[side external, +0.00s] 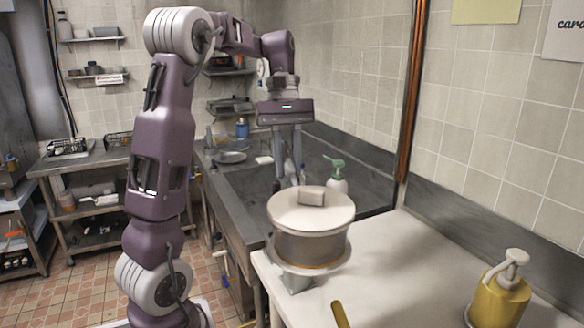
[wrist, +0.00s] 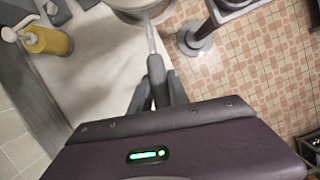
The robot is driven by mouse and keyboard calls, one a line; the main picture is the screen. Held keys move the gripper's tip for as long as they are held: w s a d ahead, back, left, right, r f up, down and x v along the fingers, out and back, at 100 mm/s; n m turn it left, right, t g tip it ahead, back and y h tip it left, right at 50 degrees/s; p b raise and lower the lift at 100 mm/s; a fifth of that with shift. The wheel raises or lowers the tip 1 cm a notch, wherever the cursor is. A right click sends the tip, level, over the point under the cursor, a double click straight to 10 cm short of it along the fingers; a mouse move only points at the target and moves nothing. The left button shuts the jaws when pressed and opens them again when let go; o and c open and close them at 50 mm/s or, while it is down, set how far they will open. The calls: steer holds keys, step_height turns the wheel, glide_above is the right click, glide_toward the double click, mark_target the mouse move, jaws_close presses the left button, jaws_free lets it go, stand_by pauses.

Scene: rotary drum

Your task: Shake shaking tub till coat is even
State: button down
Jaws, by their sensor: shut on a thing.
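The shaking tub (side external: 310,245) stands upright on the pale counter, with a white lid, a block-shaped grey knob and a tan band low on its grey wall. It sits on a pale round base. My gripper (side external: 291,178) points down behind the tub, on its far side. In the wrist view the tub (wrist: 138,5) is cut off at the top edge. The handle is hidden behind the tub in the side view. The coating inside cannot be judged.
A yellow pump bottle (side external: 500,295) stands at the front right of the counter (side external: 400,260). A yellow stick (side external: 340,314) is at the front edge. Tiled walls bound the right.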

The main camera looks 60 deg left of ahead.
steer(key=shift+r, duration=2.05)
